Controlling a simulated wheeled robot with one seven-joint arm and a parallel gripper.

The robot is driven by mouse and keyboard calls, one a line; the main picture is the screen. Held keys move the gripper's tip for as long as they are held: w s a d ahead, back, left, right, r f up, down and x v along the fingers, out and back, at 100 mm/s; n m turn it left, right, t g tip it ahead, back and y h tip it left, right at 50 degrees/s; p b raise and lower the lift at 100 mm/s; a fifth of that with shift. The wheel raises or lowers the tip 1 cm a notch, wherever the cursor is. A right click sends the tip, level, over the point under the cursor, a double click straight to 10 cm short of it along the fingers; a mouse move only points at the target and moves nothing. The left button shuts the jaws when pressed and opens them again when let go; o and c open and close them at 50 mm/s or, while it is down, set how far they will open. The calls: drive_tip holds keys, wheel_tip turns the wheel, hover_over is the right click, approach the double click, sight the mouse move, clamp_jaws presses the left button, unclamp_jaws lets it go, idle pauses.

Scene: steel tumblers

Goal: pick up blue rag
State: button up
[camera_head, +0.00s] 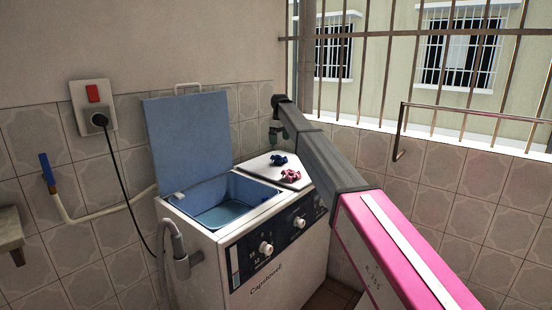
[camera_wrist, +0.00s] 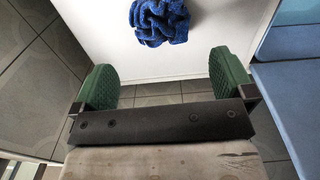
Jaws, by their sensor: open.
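The blue rag (camera_head: 278,160) lies crumpled on the white right-hand top of the washing machine (camera_head: 262,262), near its back edge. It also shows in the wrist view (camera_wrist: 158,20) at the top middle, partly cut off by the frame edge. My gripper (camera_head: 276,133) is above and just behind the rag in the head view. In the wrist view my gripper (camera_wrist: 165,80) has its two green finger pads wide apart with nothing between them. The rag lies beyond the pads and apart from them.
A pink rag (camera_head: 290,175) lies close in front of the blue one. The machine's blue lid (camera_head: 188,140) stands raised over the open tub (camera_head: 215,200) on the left. Tiled walls and a barred window (camera_head: 400,60) are behind. A metal rail (camera_head: 470,112) is at the right.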

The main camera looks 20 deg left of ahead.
sight(279, 156)
wheel_tip(279, 156, down, 5)
drive_tip(key=shift+w+f, duration=0.1)
drive_tip(key=shift+w+a+f, duration=0.1)
drive_tip(key=shift+f, duration=1.3)
drive_tip(key=shift+a+f, duration=0.1)
drive_tip(key=shift+f, duration=1.25)
drive_tip(key=c, duration=0.6)
